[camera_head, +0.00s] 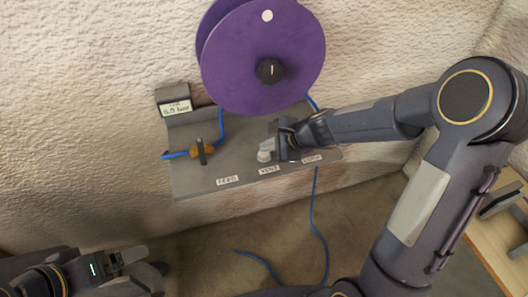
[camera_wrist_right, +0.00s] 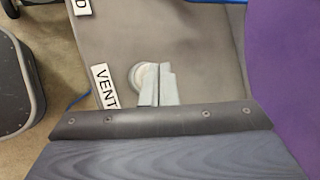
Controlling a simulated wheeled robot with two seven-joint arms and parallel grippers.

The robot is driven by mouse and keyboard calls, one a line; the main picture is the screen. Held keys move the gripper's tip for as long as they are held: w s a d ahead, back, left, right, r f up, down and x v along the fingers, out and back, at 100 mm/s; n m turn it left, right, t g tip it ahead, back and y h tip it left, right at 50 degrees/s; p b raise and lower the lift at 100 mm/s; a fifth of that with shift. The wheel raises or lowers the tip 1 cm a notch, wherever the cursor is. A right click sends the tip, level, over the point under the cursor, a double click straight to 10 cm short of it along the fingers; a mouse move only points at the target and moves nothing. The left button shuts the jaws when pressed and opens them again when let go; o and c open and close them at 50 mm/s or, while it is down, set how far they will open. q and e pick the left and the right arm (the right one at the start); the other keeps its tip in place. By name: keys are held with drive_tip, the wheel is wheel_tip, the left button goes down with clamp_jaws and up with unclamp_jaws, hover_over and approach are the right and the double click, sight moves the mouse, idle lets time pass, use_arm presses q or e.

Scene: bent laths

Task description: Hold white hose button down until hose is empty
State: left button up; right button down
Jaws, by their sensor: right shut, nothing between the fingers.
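The white button (camera_head: 264,156) sits on the grey panel (camera_head: 200,182) just above the VENT label (camera_head: 269,170). My right gripper (camera_head: 268,148) is shut, with its fingertips over the button. In the right wrist view the pale fingertips (camera_wrist_right: 157,88) overlap the right part of the round white button (camera_wrist_right: 141,74); whether it is pressed down I cannot tell. A blue hose (camera_head: 221,125) runs through a brass-coloured fitting with a dark lever (camera_head: 203,151). Whether the hose holds anything does not show. My left gripper (camera_head: 140,268) is low at the left, away from the panel.
A large purple reel (camera_head: 235,65) with a black knob (camera_head: 269,71) stands above the panel. A FEED label (camera_head: 228,180) is left of VENT. Blue hose (camera_head: 317,215) hangs to the floor. A wooden surface (camera_head: 490,240) is at the right.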

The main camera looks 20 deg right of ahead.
sight(268, 154)
drive_tip(key=shift+f+b, duration=0.5)
drive_tip(key=shift+f, duration=0.05)
drive_tip(key=shift+r, duration=0.1)
idle(3.0)
drive_tip(key=shift+r+p, duration=0.9)
drive_tip(key=shift+r, duration=0.1)
wheel_tip(268, 154, up, 5)
drive_tip(key=p, duration=0.4)
drive_tip(key=shift+p, duration=0.4)
